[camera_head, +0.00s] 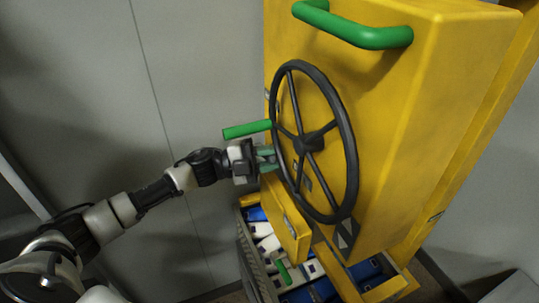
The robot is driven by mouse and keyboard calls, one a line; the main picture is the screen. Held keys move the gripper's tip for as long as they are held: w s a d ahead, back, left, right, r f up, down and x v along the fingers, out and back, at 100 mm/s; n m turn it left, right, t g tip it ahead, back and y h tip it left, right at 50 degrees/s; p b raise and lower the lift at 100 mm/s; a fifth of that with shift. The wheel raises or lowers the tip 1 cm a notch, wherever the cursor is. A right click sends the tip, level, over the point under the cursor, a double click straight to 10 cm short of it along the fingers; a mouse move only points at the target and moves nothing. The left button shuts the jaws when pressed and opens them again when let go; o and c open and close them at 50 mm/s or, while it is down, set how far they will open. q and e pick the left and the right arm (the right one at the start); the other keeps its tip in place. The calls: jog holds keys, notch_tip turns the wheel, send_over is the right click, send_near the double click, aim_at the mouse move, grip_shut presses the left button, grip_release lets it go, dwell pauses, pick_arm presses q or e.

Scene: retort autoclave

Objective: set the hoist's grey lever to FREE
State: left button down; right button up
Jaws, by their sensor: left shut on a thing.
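The hoist is a tall yellow housing (440,110) with a large black handwheel (350,150) on its front. A green crank handle (248,130) sticks out to the left from the wheel's rim. My left gripper (268,159) comes in from the left, just below that handle, at the left edge of the rim. Its greenish fingers are shut on what seems to be the grey lever, which the fingers and wheel rim hide almost wholly. I cannot read the lever's setting. My right gripper is not in view.
A fixed green bar handle (355,30) is at the top of the housing. Below the wheel, a grey crate (250,262) holds several blue and white packs, with a small green handle (284,272) beside them. The grey wall (80,80) at left is bare.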

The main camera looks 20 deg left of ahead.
pick_arm(q)
jog(key=shift+s+d+f+m+g+b, duration=0.1)
jog(key=shift+f+m+g+b, duration=0.2)
jog(key=shift+m, duration=0.2)
jog(key=shift+s+d+f+m+g+b, duration=0.1)
jog(key=shift+f+m+b, duration=0.05)
jog(key=shift+f+m, duration=0.3)
jog(key=c, duration=0.9)
grip_release()
jog(key=b+v, duration=0.3)
jog(key=v, duration=0.8)
jog(key=shift+r, duration=0.2)
jog(key=shift+d, duration=0.1)
